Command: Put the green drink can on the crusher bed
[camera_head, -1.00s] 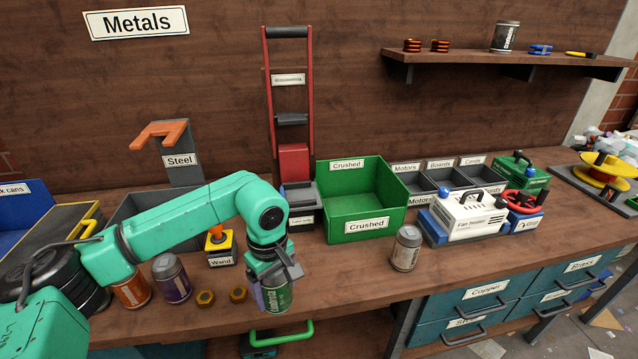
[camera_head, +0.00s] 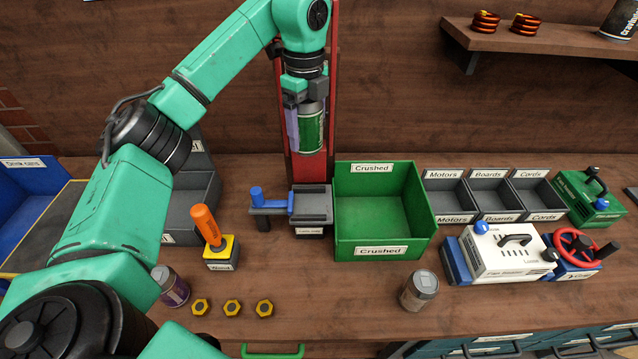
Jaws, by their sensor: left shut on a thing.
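My left gripper (camera_head: 307,98) points down and is shut on the green drink can (camera_head: 312,130), holding it upright in the air. The can is in front of the red press column of the crusher, above the bed. The crusher bed (camera_head: 312,205) is a grey block at the column's foot, with a blue-handled lever (camera_head: 272,204) on its left. A clear gap shows between can and bed. Part of the can is hidden behind the gripper fingers. My right gripper is not in view.
The green Crushed bin (camera_head: 425,222) stands right of the bed. A silver can (camera_head: 419,290) and a purple can (camera_head: 170,287) stand near the front. Hex nuts (camera_head: 232,308) lie in front. Small trays (camera_head: 488,197) are at right.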

